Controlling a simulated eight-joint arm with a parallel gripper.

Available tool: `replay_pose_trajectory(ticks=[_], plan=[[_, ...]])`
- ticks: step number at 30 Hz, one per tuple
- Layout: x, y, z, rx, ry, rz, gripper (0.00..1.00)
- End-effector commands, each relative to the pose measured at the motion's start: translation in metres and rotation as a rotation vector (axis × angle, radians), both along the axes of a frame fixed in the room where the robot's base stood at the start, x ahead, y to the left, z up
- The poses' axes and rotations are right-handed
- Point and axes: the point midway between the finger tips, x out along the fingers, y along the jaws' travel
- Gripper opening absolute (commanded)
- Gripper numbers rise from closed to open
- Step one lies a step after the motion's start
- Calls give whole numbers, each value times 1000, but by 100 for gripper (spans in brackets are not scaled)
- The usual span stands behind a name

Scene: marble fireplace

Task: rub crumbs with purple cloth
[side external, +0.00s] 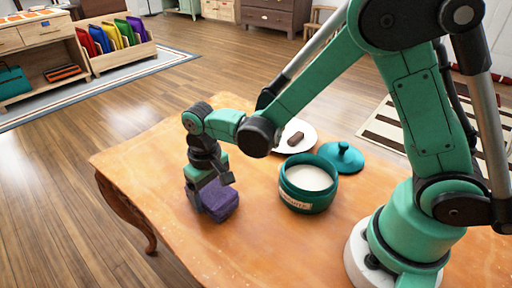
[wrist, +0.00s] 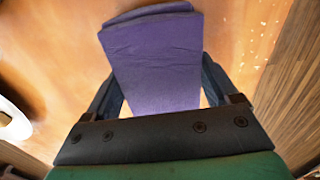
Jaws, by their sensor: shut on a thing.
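A folded purple cloth (side external: 219,201) is at the left part of the wooden table, below my gripper (side external: 207,207). My gripper is shut on the cloth. In the wrist view the purple cloth (wrist: 155,62) fills the space between the two dark fingers (wrist: 160,95) and stretches out beyond them. Pale crumbs (wrist: 262,30) are scattered on the table near its edge, to the right of the cloth in the wrist view. I cannot tell whether the cloth touches the tabletop.
A teal jar (side external: 307,188) with white contents stands open mid-table, its teal lid (side external: 342,157) behind it. A white plate (side external: 307,132) with a brown bar (side external: 295,139) lies behind the jar.

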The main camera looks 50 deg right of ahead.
Motion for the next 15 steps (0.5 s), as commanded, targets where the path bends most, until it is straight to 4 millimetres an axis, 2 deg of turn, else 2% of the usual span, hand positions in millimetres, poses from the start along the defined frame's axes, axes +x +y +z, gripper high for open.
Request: replay_pose_trajectory(ticks=[10, 15], plan=[[0, -32, 0, 0, 0, -3, 32], [-15, -32, -3, 0, 0, 1, 31]])
